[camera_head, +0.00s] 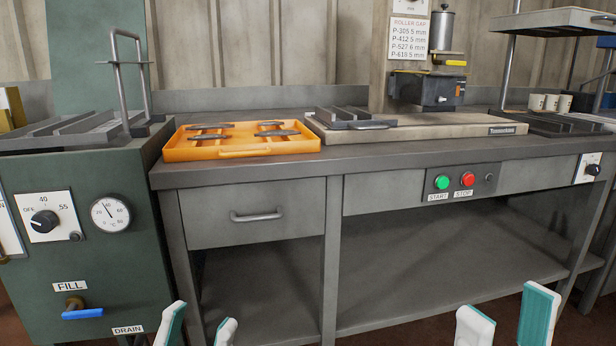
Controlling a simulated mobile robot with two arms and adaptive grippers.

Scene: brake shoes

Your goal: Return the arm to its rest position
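My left gripper (199,329) shows at the bottom edge, left of centre, in front of the workbench. Its two white and teal fingers stand apart, with nothing between them. My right gripper (507,318) shows at the bottom edge on the right, also with its fingers apart and empty. Both are low in front of the bench, away from the objects on top. The arms behind the fingers are out of frame. An orange tray (238,152) on the bench top holds several dark brake shoes (270,133).
A workbench (400,158) with a drawer (255,215) and green and red buttons (455,182) spans the middle. A green machine (75,230) with knob and gauge stands left. A flat plate (420,130) with dark bars and a press-like device (428,88) are at the back.

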